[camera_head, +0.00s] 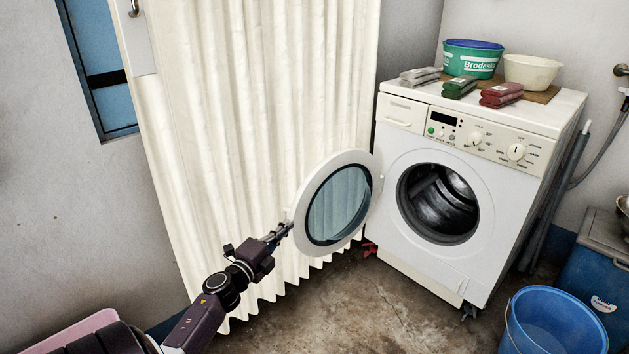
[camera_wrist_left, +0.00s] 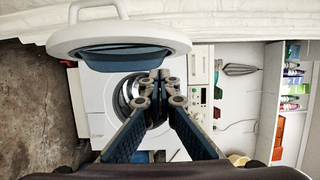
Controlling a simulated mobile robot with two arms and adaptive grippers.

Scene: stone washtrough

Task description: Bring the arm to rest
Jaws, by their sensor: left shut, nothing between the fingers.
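My left arm comes in from the lower left in the head view. Its gripper (camera_head: 285,228) is shut and empty, with its fingertips close to the left rim of the open round washer door (camera_head: 327,243). I cannot tell whether they touch the door. In the left wrist view the fingers of my left gripper (camera_wrist_left: 160,78) come together at their tips, and the door (camera_wrist_left: 118,40) shows behind and to the left of them. My right gripper is not in view.
The white washing machine (camera_head: 408,246) stands open at right, its drum (camera_head: 440,200) showing. Tubs and folded packets sit on top. A cream curtain (camera_head: 240,110) hangs behind my arm. A blue bucket (camera_head: 512,325) stands at lower right. The floor (camera_head: 370,310) before the washer is clear.

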